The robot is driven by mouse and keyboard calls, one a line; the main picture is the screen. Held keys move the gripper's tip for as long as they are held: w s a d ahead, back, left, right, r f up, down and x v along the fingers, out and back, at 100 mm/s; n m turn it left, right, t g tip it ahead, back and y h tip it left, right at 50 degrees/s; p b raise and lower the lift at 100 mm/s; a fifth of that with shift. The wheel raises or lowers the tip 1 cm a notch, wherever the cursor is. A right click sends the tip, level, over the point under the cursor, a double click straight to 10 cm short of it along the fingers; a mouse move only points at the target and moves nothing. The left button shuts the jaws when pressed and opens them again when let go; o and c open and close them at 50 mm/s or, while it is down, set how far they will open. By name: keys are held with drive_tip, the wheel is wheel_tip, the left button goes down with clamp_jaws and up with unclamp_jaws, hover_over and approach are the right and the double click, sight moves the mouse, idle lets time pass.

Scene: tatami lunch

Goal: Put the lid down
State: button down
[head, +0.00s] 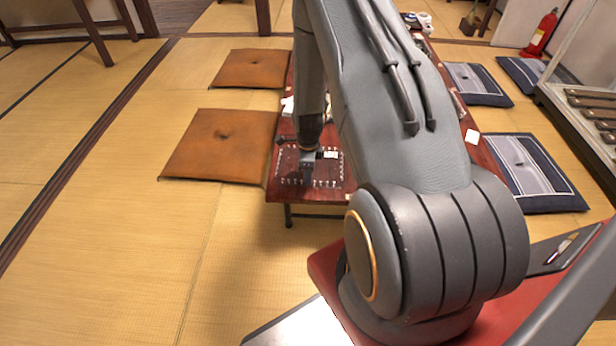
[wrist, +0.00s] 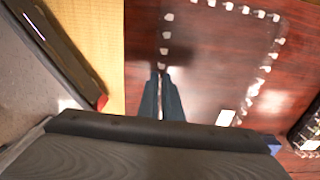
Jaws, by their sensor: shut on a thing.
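The lid looks like a clear, see-through rectangle (head: 292,172) edged with small whitish tabs, over the near end of the dark red table in the head view. In the wrist view the lid (wrist: 205,60) spreads from the fingers to the right, with the table's wood showing through it. My gripper (head: 308,172) is over the lid in the head view. In the wrist view my gripper (wrist: 162,78) is shut on the lid at its left row of tabs. I cannot tell whether the lid touches the table or hangs just above it.
The low red table (head: 356,195) runs away from me, mostly hidden by my arm. Brown cushions (head: 222,145) lie on its left and blue striped cushions (head: 535,170) on its right. A dark tray-like thing (wrist: 306,128) is at the wrist view's right edge. Tatami at left is clear.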

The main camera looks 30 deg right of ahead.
drive_tip(key=c, duration=2.3)
unclamp_jaws()
drive_tip(key=shift+f, duration=0.15)
drive_tip(key=o, duration=0.4)
drive_tip(key=shift+c, duration=0.2)
